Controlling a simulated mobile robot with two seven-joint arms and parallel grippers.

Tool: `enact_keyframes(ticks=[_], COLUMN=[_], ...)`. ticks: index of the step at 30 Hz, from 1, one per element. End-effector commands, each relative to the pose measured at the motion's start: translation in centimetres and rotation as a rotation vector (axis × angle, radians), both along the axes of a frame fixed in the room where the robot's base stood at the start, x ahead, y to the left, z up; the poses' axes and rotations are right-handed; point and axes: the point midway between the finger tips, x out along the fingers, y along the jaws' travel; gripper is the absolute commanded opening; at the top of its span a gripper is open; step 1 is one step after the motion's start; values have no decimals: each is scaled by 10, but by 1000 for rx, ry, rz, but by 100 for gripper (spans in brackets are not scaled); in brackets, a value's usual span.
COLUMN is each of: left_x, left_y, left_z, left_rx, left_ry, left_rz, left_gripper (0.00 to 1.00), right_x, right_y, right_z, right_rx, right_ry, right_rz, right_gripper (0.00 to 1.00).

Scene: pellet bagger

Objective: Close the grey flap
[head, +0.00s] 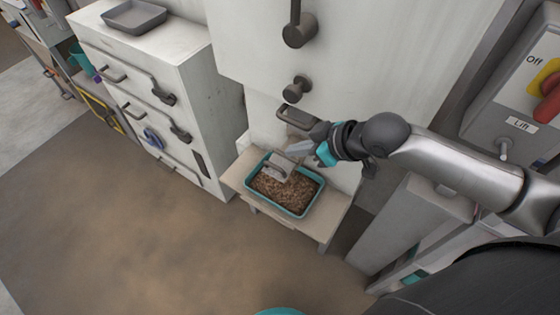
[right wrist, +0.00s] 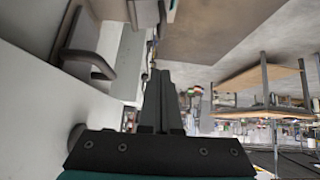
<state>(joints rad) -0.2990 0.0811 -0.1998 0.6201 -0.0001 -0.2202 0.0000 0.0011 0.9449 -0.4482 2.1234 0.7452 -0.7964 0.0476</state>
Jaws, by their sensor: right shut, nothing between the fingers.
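A grey bar handle (head: 297,120) sticks out low on the white machine's front, above the tray. The grey flap cannot be made out for certain; this handle may belong to it. My right gripper (head: 300,149) is shut and empty, just below and right of that handle, with its fingers pointing left. In the right wrist view, the shut fingers (right wrist: 160,105) extend forward, and a curved grey handle (right wrist: 88,52) shows on the white machine to their left, apart from them. My left gripper is not in view.
A teal-rimmed tray (head: 312,196) of brown pellets stands on a small bench (head: 338,205) under the gripper. A light grey piece (head: 278,169) sits in the pellets. Dark knobs (head: 298,32) project above. A white drawer cabinet (head: 185,95) stands left; a switch panel (head: 515,105) is right.

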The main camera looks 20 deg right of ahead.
Motion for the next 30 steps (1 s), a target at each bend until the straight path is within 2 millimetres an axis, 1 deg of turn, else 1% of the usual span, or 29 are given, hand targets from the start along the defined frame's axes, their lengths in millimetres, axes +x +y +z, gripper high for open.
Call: enact_keyframes(ticks=[1, 10, 12, 16, 21, 30], left_x=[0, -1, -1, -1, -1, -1], left_y=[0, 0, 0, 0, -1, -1], left_z=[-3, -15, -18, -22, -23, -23], left_rx=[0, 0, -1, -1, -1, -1], left_ry=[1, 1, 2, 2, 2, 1], left_rz=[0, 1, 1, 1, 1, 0], left_gripper=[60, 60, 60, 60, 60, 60], right_x=[6, 38, 36, 36, 36, 36], right_y=[5, 28, 26, 25, 25, 24], right_z=[-7, -46, -60, -76, -84, -84], right_rx=[5, 3, -1, -1, -2, -2], right_ry=[-1, -1, 3, 2, 0, 0], right_rz=[-2, 0, 0, 1, 1, 1], right_gripper=[0, 0, 0, 0, 0, 0])
